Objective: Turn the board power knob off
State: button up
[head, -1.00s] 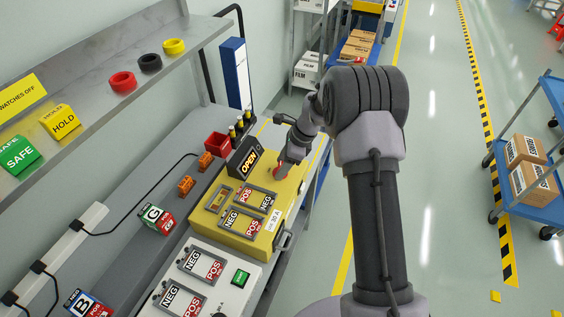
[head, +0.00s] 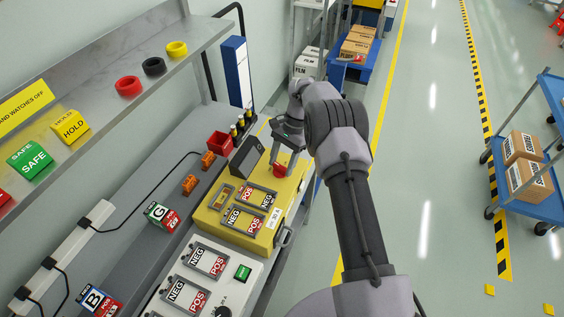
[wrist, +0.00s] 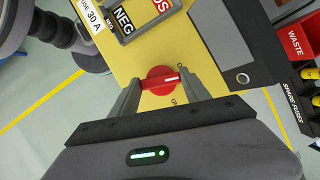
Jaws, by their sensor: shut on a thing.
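The red power knob (wrist: 160,80) sits on the top face of the yellow board (wrist: 125,62). In the wrist view my gripper (wrist: 161,84) has one finger on each side of the knob and is shut on it. The knob's white mark points right in that view; the small letters beside it are too small to read surely. In the head view the knob (head: 280,170) shows at the far end of the board (head: 238,236), under my gripper (head: 283,160). The display (head: 246,157) beside it is dark.
A red waste bin (head: 220,143) and spare fuses (head: 241,125) stand just beyond the board. A white board (head: 232,257) with NEG and POS plates is nearer. A shelf (head: 105,55) runs along the left. The floor to the right is clear up to a blue cart (head: 540,197).

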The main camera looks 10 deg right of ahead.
jog(key=shift+a+n+g+h, duration=0.1)
jog(key=shift+n+g+h, duration=0.3)
jog(key=shift+n, duration=1.2)
jog(key=shift+w+n, duration=0.1)
jog(key=shift+n, duration=0.2)
jog(key=o, duration=1.4)
